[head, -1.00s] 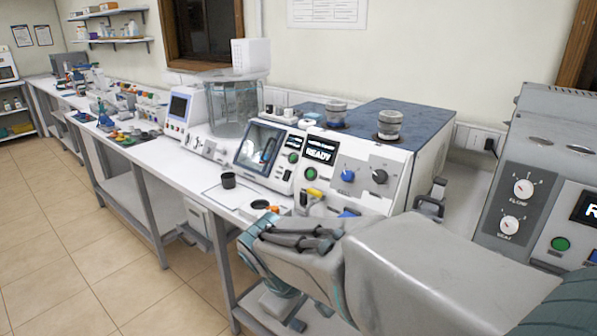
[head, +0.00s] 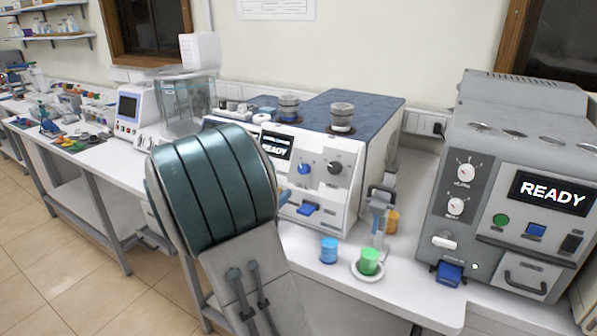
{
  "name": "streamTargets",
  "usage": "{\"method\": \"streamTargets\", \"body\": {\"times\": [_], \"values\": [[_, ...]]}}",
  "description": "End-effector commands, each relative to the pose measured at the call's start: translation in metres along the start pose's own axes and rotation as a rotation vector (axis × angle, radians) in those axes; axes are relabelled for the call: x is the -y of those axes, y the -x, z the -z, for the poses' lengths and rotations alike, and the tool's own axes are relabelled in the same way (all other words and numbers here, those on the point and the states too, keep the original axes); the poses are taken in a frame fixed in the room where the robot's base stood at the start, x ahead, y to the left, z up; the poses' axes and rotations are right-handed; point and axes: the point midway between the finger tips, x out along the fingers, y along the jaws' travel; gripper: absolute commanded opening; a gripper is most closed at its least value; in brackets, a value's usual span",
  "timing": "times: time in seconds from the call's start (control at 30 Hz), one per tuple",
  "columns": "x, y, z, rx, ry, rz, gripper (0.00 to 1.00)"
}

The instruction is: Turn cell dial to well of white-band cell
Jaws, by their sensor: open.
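The analyser (head: 347,205) with the blue-grey top stands on the bench in the middle of the head view. Its front bears a blue dial (head: 304,168) and a dark dial (head: 333,168) to its right. The dial lettering and pointer positions are too small to read. Its small screen (head: 276,147) shows READY. My arm covers the analyser's left front; my gripper is not visible.
A blue cup (head: 328,250) and a green cup (head: 369,262) on a white saucer stand on the bench to the right of my arm. A grey machine (head: 520,180) with a READY screen stands at the right. Other instruments line the bench at the left.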

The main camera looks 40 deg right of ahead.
Motion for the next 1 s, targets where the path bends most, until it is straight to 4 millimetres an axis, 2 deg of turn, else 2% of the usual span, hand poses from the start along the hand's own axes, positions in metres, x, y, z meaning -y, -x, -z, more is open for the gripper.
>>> {"method": "streamTargets", "body": {"times": [0.17, 0.4, 0.6, 0.8, 1.0], "values": [[0.002, -0.026, -0.001, 0.001, 0.001, 0.005, 0.52], [0.002, -0.079, -0.002, 0.000, 0.000, 0.005, 0.52], [0.002, -0.114, -0.001, -0.001, -0.001, 0.003, 0.52], [0.001, -0.131, 0.000, -0.002, -0.002, 0.002, 0.52], [0.001, -0.134, 0.000, -0.001, -0.002, 0.000, 0.52]]}}
